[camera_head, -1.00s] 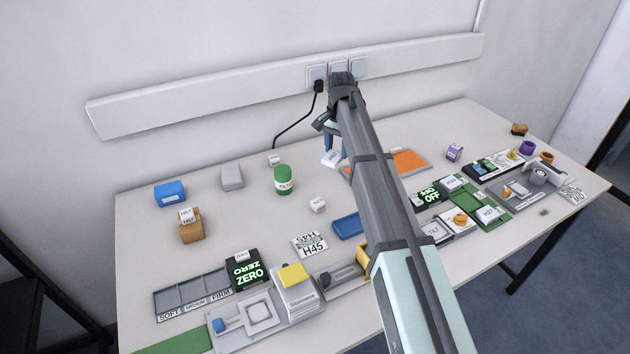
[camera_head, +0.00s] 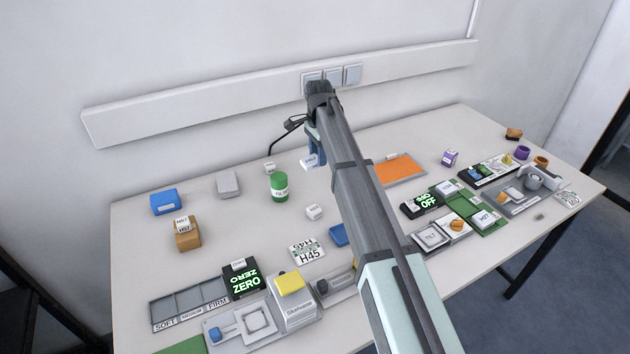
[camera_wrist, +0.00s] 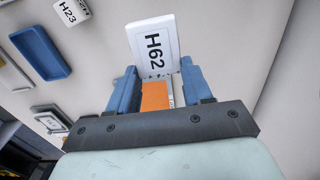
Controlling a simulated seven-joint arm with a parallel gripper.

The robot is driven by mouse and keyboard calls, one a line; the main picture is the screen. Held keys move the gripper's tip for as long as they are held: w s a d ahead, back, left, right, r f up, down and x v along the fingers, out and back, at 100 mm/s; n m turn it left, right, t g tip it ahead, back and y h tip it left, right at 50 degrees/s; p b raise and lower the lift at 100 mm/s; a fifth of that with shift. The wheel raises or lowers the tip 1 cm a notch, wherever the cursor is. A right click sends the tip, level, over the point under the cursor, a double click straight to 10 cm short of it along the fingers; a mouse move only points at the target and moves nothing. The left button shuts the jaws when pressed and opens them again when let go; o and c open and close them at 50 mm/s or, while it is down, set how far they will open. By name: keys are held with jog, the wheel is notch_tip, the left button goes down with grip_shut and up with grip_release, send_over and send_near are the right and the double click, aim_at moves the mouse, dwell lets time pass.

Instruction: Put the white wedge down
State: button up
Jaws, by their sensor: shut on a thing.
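The white wedge (camera_wrist: 152,42), marked H62, is held between the two blue fingers of my gripper (camera_wrist: 155,88) in the wrist view. Its label faces the wrist camera. In the head view, only a small part of the white wedge (camera_head: 309,161) shows beside my blue fingers (camera_head: 318,152), at the back middle of the table. The arm covers much of the gripper there. The wedge appears to be above the table, but its exact height is hard to tell.
The orange pad (camera_head: 399,169) lies right of my arm. A green canister (camera_head: 279,188), a white H23 block (camera_head: 313,212) and a blue tray (camera_wrist: 40,52) are nearby. A small white block (camera_head: 269,167) and a grey block (camera_head: 228,184) stand left, with bare table (camera_head: 246,205) between things.

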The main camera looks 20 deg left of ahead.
jog(key=shift+f, duration=4.4)
jog(key=shift+f, duration=0.1)
jog(key=o, duration=1)
notch_tip(320, 180, up, 12)
jog(key=shift+r, duration=0.15)
